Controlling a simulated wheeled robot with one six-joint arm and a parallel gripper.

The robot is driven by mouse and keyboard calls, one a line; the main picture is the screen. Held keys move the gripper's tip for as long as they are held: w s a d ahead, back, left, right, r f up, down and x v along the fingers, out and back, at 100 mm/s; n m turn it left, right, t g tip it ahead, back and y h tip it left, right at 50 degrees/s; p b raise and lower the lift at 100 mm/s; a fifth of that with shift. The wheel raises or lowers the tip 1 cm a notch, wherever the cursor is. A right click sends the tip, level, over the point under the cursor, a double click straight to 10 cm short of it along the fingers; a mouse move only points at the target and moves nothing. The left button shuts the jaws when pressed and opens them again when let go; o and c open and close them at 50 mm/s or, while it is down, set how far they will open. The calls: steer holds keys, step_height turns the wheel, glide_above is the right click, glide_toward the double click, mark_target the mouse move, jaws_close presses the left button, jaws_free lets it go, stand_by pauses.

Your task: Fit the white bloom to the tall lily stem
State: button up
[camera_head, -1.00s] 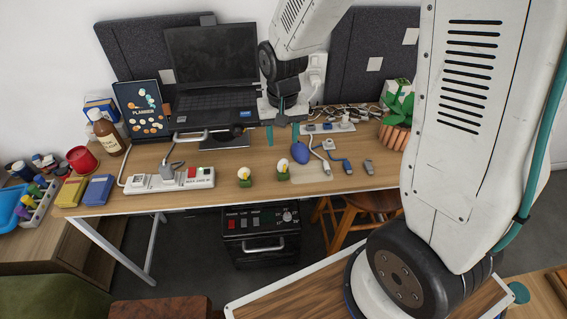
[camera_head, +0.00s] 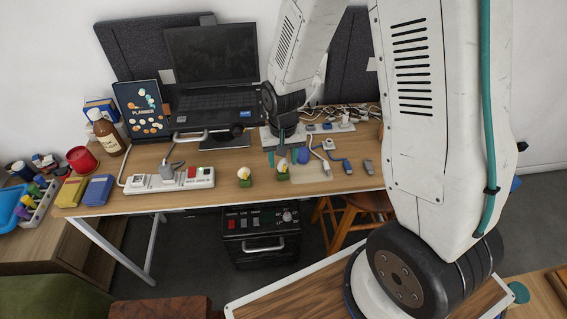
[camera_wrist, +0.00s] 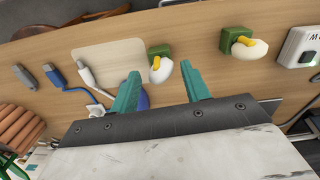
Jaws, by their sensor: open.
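My gripper (camera_head: 284,156) is open and empty, pointing down over the front middle of the desk. In the wrist view its teal fingers (camera_wrist: 160,75) are spread, with a white bloom with a yellow centre (camera_wrist: 161,70) just beyond and between their tips. A green block (camera_wrist: 158,50) is attached or touching beside it. This bloom also shows in the head view (camera_head: 282,164). A second white bloom (camera_head: 243,173) on green sits to its left; it shows in the wrist view too (camera_wrist: 249,49). I cannot make out the tall lily stem; my arm hides the plant area in the head view.
A blue rounded object (camera_head: 303,155) is close beside my gripper. A power strip (camera_head: 170,179) lies to the left, cables and plugs (camera_head: 346,164) to the right. A ribbed terracotta pot (camera_wrist: 17,128) shows at the wrist view's left edge.

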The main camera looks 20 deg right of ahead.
steer(key=c, duration=0.9)
steer(key=shift+o, duration=0.2)
steer(key=shift+r, duration=2.55)
steer(key=o, duration=0.5)
steer(key=shift+c, duration=0.2)
steer(key=c, duration=0.4)
